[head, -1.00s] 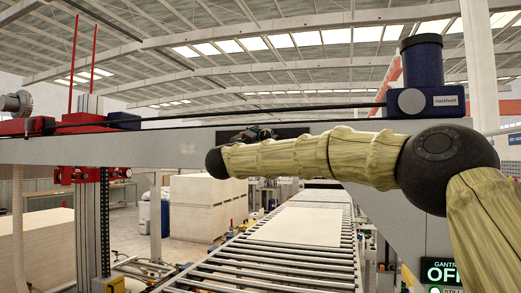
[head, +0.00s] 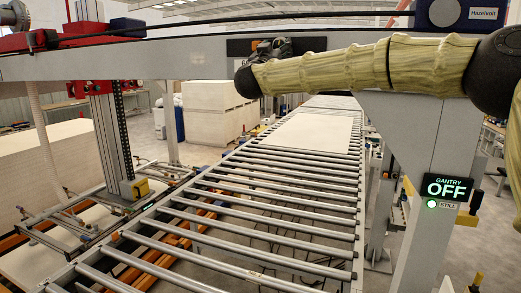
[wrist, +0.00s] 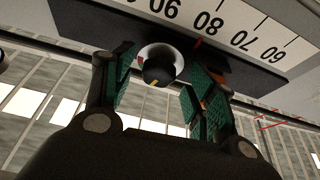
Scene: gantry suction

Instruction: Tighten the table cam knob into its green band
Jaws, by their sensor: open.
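In the wrist view a small black knob (wrist: 157,72) with a yellow pointer mark sits in a pale round collar with a red patch on its edge. I see no green band on it; part of the collar is hidden by the knob. My gripper (wrist: 160,88) is open, its green-padded fingers on either side of the knob, with gaps showing. In the head view my gripper (head: 265,48) is at the dark panel on the gantry beam; the knob is too small to make out there.
A number scale (wrist: 230,28) appears upside down beside the knob. The gantry beam (head: 190,64) crosses above a roller conveyor (head: 255,190) carrying a pale board (head: 312,134). A sign (head: 447,188) reads GANTRY OFF, STILL. A red carriage (head: 85,35) stands at left.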

